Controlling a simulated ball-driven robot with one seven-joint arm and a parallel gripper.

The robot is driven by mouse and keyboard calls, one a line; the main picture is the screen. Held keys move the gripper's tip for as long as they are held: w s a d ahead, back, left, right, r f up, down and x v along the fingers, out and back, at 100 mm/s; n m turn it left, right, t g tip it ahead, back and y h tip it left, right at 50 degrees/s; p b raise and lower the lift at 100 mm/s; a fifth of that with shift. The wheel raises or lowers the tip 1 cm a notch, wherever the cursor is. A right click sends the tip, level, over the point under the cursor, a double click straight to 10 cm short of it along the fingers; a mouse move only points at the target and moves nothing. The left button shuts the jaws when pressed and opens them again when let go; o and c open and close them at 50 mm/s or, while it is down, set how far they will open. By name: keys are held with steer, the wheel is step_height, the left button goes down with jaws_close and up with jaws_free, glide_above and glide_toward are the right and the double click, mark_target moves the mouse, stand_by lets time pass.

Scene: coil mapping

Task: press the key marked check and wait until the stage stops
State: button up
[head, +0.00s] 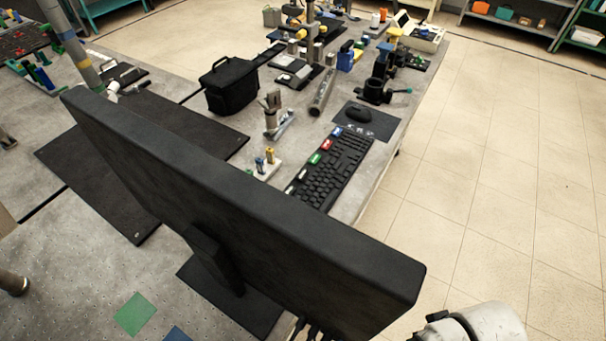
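A black keyboard (340,172) lies near the right edge of the grey table, partly hidden by the back of a large monitor. Larger coloured keys run along its left side: a blue key (337,131), a red key (326,145), a green key (315,158) and whitish ones nearer the monitor. Their markings are too small to read, so I cannot tell which is marked check. Several mechanical assemblies stand farther back; I cannot tell which is the stage or whether it moves. A white link of my arm shows at bottom right; my gripper is not visible.
The black monitor (240,190) stands in the foreground and blocks the keyboard's near end. A mouse (358,115) lies on a dark mat beyond the keyboard. A black bag (231,87) and a small block with colored pegs (266,165) stand left. Tiled floor at right is clear.

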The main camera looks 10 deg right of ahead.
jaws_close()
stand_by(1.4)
